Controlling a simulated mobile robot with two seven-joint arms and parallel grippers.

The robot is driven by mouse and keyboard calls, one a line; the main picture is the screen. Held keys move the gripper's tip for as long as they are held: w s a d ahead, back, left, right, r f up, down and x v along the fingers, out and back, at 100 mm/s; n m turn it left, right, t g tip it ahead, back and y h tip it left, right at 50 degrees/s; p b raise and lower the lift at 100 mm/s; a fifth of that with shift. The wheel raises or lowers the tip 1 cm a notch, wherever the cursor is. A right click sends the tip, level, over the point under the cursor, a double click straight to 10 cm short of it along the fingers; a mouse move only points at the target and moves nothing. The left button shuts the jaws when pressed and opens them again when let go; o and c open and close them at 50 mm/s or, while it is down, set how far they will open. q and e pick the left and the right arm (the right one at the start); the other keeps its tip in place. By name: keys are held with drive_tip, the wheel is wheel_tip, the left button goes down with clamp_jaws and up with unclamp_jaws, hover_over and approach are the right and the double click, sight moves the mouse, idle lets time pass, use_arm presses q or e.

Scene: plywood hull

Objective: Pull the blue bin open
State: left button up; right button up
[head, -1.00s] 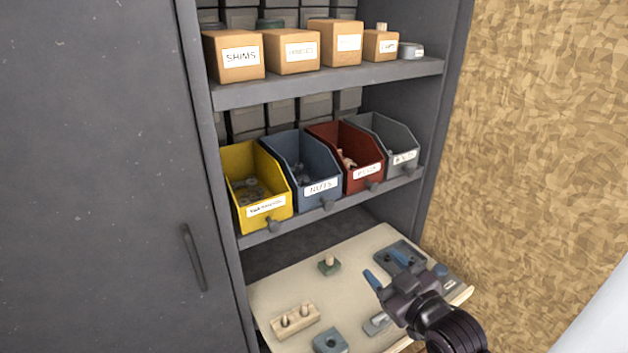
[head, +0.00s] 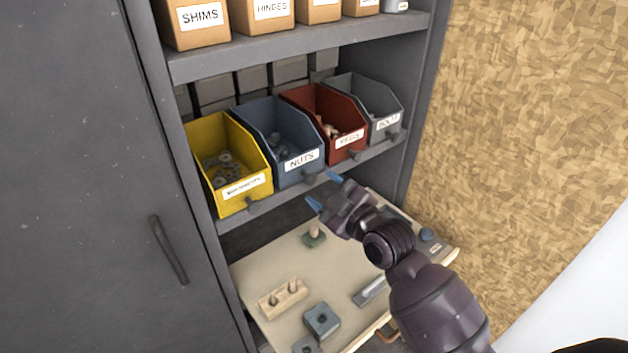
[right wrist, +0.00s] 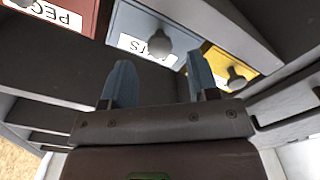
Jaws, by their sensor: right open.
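The blue bin (head: 290,141), labelled NUTS, sits on the middle shelf between the yellow and red bins, with small parts inside. Its grey knob shows in the right wrist view (right wrist: 159,41), beside the label and just beyond my fingertips. My right gripper (head: 324,190) is open and empty, just below and in front of the blue bin's front, its blue fingers apart. In the right wrist view the two fingers (right wrist: 160,80) point toward the knob, which lies between their lines and is not gripped. My left gripper is not in view.
A yellow bin (head: 228,165), a red bin (head: 325,120) and a grey bin (head: 368,100) share the shelf (head: 375,150). Below, a pale board (head: 265,275) carries several wooden and grey parts. A closed dark door (head: 80,180) stands left; a chipboard wall rises right.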

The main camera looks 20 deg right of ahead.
sight(313, 181)
drive_tip(key=shift+x, duration=1.9)
clamp_jaws()
